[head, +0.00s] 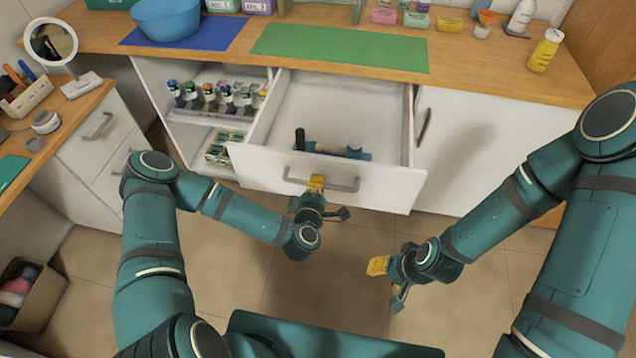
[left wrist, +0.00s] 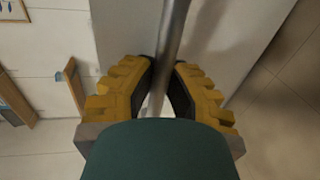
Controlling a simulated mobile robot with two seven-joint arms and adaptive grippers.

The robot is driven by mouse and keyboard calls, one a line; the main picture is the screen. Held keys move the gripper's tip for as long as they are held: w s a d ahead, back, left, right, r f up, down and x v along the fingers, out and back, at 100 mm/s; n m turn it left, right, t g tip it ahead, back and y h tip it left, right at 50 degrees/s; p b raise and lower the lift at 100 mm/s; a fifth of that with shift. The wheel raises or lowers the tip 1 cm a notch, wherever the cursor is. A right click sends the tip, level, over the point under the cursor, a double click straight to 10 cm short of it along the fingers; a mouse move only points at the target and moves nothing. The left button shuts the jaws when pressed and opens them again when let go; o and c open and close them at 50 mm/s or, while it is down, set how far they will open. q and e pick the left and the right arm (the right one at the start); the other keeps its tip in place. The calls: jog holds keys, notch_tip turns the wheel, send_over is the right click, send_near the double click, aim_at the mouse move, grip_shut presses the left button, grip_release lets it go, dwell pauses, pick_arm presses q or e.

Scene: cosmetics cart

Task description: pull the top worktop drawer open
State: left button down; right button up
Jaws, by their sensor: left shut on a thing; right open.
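The top worktop drawer (head: 385,190) is white and stands well out from under the wooden worktop (head: 490,73), its inside showing. A black upright item and a blue item (head: 357,153) are in it near the front panel. Its grey bar handle (head: 340,187) runs across the front. My left gripper (head: 316,183) is shut on this handle; in the left wrist view the yellow fingers (left wrist: 165,85) lie on both sides of the grey bar (left wrist: 174,35). My right gripper (head: 385,279) is open and empty, above the floor to the right, apart from the drawer.
An open shelf with several small bottles (head: 210,97) is left of the drawer. A closed white door (head: 480,140) is to its right. A blue bowl (head: 167,18), a green mat (head: 340,47) and a yellow bottle (head: 545,51) are on the worktop. The floor in front is clear.

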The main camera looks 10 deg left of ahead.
pick_arm(q)
jog(key=c, duration=0.9)
grip_release()
jog(key=shift+c, duration=0.2)
jog(key=v, duration=1.2)
